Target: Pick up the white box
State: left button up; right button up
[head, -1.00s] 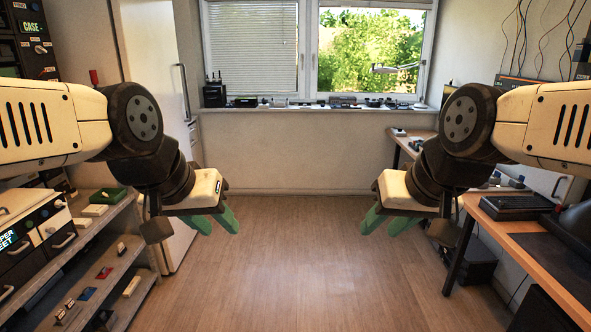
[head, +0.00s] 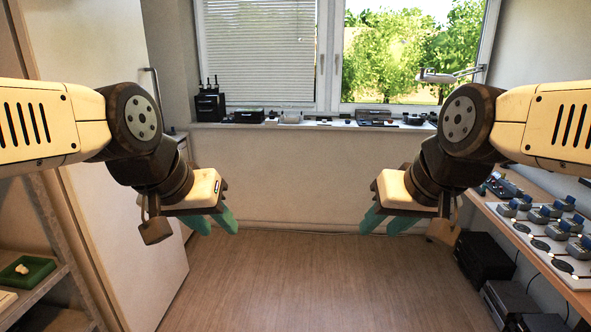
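No thing in the head view is clearly the white box. A small whitish item (head: 291,116) sits on the windowsill, but I cannot tell whether it is a box. A pale flat thing (head: 6,299) shows partly at the left edge, on the shelf. My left gripper (head: 212,222) is in mid-air above the floor with its green fingers apart, open and empty. My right gripper (head: 385,222) is also in mid-air, open and empty, with its fingers apart. Both are well away from these pale items.
The wooden floor (head: 275,280) ahead is clear up to the wall under the window. Shelves with a green tray (head: 27,272) stand at left, beside a tall white door (head: 110,150). A right-hand bench holds a white board (head: 540,245) with blue-topped parts; black boxes (head: 484,258) stand below it.

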aim_at(287, 119)
jog(key=i+j, duration=0.1)
jog(key=i, duration=2)
jog(key=i+u, duration=0.15)
jog(key=i, duration=0.55)
jog(key=i+l+u, duration=0.15)
jog(key=i, duration=0.5)
jog(key=i+l+u, duration=0.1)
jog(key=i, duration=0.95)
